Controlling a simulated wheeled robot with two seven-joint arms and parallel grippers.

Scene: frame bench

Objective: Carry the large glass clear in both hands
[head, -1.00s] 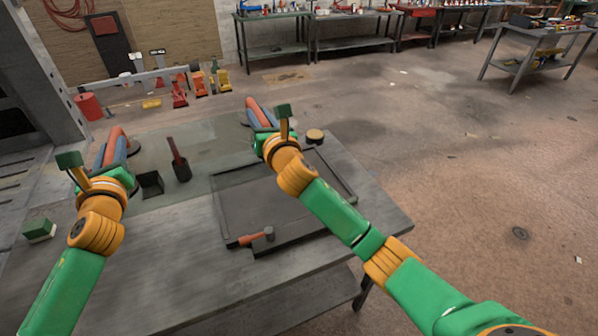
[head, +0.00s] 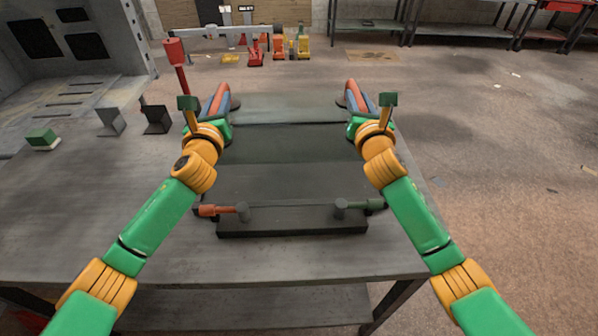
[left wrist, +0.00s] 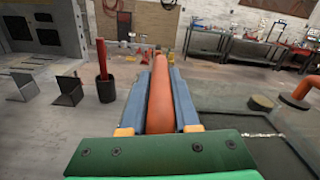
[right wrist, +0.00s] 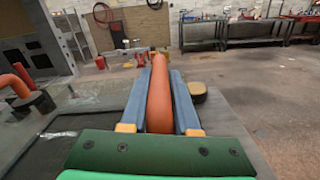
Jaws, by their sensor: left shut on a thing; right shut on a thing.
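The large glass (head: 288,108) is a clear, faintly greenish pane spanning between my two grippers. It looks level, over the back part of the dark recessed frame (head: 290,185); its height above that is hard to tell. My left gripper (head: 216,103) is shut on an orange-red handle (left wrist: 159,95) with a dark round pad at the pane's left side. My right gripper (head: 357,102) is shut on a matching handle (right wrist: 158,95) at its right side. The pane also shows in the left wrist view (left wrist: 218,99). Its near edge is hard to make out.
Left on the bench (head: 100,210) are dark stands (head: 157,118), a red-handled tool (head: 178,65) and a green block (head: 42,138). Open floor (head: 500,150) lies right.

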